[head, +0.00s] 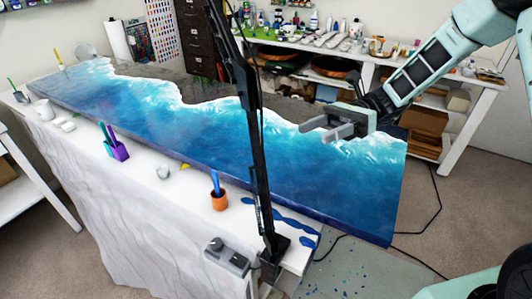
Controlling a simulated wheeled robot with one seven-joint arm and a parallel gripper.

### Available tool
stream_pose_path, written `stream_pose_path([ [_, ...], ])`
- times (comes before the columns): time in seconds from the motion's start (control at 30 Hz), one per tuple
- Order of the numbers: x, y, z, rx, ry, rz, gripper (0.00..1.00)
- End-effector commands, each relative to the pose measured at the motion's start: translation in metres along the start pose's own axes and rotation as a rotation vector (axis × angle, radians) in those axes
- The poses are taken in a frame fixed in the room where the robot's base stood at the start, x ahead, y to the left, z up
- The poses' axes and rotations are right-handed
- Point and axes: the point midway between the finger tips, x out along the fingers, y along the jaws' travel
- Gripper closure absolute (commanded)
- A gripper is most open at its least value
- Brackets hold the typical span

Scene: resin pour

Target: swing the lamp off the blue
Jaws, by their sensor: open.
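The lamp's black jointed arm (247,80) rises from a black clamp base (272,250) at the near table corner and runs up out of the top of the head view, so its head is not seen. The arm crosses in front of the blue resin panel (330,170), a long slab with white wave edges and a dark far side. My gripper (318,131) is over the right part of the panel, right of the lamp arm. Its two grey fingers point left, apart and empty, not touching the lamp.
The white-covered table (100,200) holds a purple cup (118,150), an orange cup (218,200) and a grey control box (227,256) along its near side. A black cable lies on the floor at right. A shelf bench (460,80) with bottles stands behind.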

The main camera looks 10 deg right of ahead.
Motion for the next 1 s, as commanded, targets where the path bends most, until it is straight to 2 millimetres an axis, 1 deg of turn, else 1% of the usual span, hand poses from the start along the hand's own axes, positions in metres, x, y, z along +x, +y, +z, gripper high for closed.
stream_pose_path([
  [0.03,-0.004,-0.003,-0.001,0.009,-0.022,-0.009,0.45],
  [0.1,-0.004,-0.004,0.001,0.016,-0.035,-0.014,0.45],
  [0.17,0.000,-0.004,0.002,0.017,-0.037,-0.013,0.45],
  [0.27,0.015,-0.003,0.004,0.019,-0.035,-0.010,0.45],
  [0.8,0.126,-0.003,0.008,0.018,-0.032,-0.008,0.45],
  [0.9,0.142,-0.003,0.007,0.018,-0.031,-0.009,0.45],
  [1.0,0.155,-0.004,0.007,0.016,-0.032,-0.010,0.45],
])
